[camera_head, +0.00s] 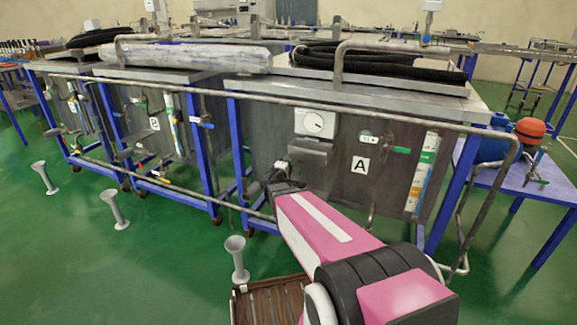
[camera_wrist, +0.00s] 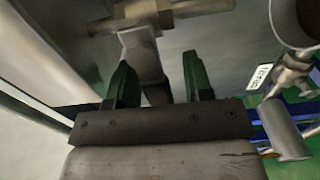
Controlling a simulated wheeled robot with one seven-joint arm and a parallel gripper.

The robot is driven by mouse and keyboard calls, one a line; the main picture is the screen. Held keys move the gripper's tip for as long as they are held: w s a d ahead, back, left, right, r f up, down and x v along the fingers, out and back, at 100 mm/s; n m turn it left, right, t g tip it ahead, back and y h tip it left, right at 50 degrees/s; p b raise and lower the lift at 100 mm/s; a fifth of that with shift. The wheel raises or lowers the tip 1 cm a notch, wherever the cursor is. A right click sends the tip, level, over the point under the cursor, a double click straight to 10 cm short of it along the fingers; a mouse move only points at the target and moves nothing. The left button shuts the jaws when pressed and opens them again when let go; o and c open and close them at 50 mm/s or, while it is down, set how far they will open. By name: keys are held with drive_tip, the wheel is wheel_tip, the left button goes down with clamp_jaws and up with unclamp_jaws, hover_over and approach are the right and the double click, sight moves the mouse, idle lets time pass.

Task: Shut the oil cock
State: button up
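In the wrist view a brass valve body (camera_wrist: 175,14) crosses the top of the picture. A flat grey metal lever (camera_wrist: 142,58) hangs down from it, its lower end passing behind and between my fingers. My gripper (camera_wrist: 157,72) has its two dark green fingers apart around the lever's lower part; I cannot tell whether they touch it. In the head view my gripper end (camera_head: 282,184) is at the front of the tank marked A (camera_head: 345,185), left of its letter plate, and its fingers are hidden. No readable label shows which cock is the oil one.
A green-handled cock (camera_head: 397,149) and a white gauge (camera_head: 315,122) are on the tank front. A rail pipe (camera_head: 250,100) runs along the tanks. A blue table (camera_head: 540,188) stands right. Grey posts (camera_head: 115,208) stand on the open green floor. A white tag (camera_wrist: 259,76) hangs near another fitting.

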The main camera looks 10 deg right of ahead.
drive_tip(key=v, duration=1)
drive_tip(key=shift+s+a, duration=0.2)
drive_tip(key=shift+s, duration=0.15)
